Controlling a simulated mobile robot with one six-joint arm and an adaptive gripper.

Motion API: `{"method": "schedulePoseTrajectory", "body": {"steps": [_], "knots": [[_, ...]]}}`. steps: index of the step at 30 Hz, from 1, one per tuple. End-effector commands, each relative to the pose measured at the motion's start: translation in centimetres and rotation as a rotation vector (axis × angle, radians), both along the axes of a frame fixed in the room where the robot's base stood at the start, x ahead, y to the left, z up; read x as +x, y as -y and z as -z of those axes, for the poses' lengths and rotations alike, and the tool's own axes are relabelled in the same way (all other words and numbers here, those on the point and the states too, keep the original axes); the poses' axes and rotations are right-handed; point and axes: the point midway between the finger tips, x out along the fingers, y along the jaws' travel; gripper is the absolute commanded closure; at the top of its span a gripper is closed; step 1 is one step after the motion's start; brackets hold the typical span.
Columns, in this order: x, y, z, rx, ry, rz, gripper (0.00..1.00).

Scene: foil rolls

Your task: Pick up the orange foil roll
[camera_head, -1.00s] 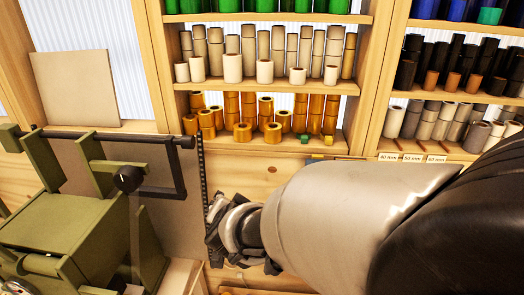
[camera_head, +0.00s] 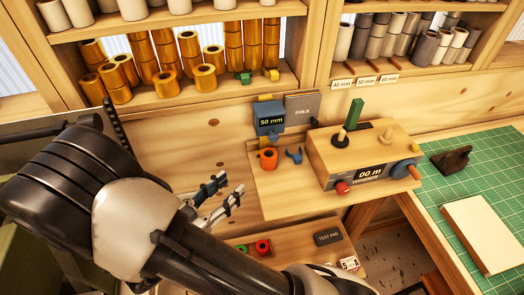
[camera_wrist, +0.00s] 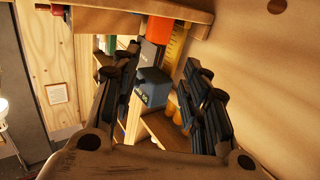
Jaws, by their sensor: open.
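The orange foil roll (camera_head: 268,159) stands on a small wooden ledge (camera_head: 285,205) in the head view, its open end facing up. My gripper (camera_head: 227,190) is to its left and a little lower in the picture, apart from it. The gripper is open and empty. In the wrist view the open fingers (camera_wrist: 158,82) frame a blue-grey box. An orange shape (camera_wrist: 160,29) at the top there looks like the roll, partly cut off by wood.
The blue 50 mm box (camera_head: 269,118) stands just behind the roll, and a blue holder (camera_head: 294,155) is right of it. A wooden winder (camera_head: 362,160) is further right. Gold rolls (camera_head: 165,82) fill the shelf above. A lower ledge holds a red roll (camera_head: 263,247) and a test pad (camera_head: 328,238).

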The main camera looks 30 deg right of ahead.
Motion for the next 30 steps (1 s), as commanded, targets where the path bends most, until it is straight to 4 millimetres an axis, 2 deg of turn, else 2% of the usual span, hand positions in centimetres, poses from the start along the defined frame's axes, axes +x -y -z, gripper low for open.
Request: {"method": "schedulePoseTrajectory", "body": {"steps": [3,12,20,30], "knots": [[0.8,2.6,0.2,0.001,0.001,0.008,0.58],[3.1,8.4,0.2,0.004,0.001,0.005,0.58],[3.9,10.3,0.1,0.004,0.001,0.001,0.58],[5.4,14.5,0.2,0.005,0.001,0.003,0.58]]}}
